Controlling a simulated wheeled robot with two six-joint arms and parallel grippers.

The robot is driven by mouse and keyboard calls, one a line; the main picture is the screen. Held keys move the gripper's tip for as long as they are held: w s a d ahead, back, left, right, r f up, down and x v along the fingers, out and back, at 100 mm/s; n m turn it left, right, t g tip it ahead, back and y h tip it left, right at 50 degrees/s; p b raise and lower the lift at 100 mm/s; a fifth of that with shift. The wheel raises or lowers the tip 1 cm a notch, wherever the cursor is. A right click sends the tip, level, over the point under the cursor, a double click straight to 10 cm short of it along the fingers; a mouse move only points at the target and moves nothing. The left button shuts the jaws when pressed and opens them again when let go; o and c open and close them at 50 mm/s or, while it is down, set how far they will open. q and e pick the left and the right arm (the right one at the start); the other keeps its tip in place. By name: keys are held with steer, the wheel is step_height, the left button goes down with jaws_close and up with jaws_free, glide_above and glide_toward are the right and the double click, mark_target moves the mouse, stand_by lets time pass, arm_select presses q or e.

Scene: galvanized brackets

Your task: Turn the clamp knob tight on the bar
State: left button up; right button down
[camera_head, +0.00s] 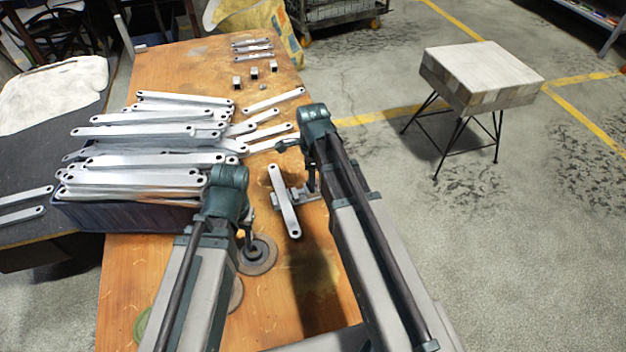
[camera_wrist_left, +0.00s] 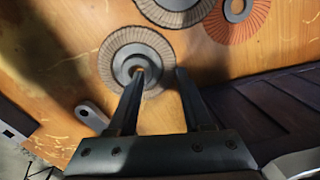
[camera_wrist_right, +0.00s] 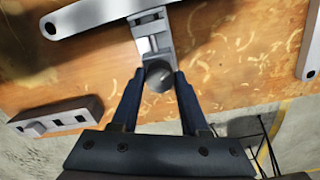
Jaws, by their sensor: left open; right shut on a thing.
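A grey clamp (camera_head: 277,199) sits on the wooden table with a galvanized bar (camera_head: 285,208) lying across it. In the right wrist view the clamp (camera_wrist_right: 151,32) points toward me, and the bar (camera_wrist_right: 95,15) crosses at its far end. The round dark clamp knob (camera_wrist_right: 159,77) is between the fingers of my right gripper (camera_wrist_right: 160,84), which is shut on it. In the head view this gripper (camera_head: 311,183) is right of the bar, its grip unclear. My left gripper (camera_wrist_left: 160,76) is open and empty above the abrasive discs, one fingertip overlapping a brown disc (camera_wrist_left: 114,62).
A dark crate (camera_head: 130,217) heaped with bars stands left. Several loose bars, small blocks (camera_head: 254,72) and discs (camera_head: 257,255) lie on the table (camera_head: 190,65). A grey block (camera_wrist_right: 58,117) lies near the table edge. A stool (camera_head: 480,75) stands on the floor to the right.

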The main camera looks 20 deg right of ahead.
steer(key=m, duration=0.7)
steer(key=shift+c, duration=2.4)
jaws_free()
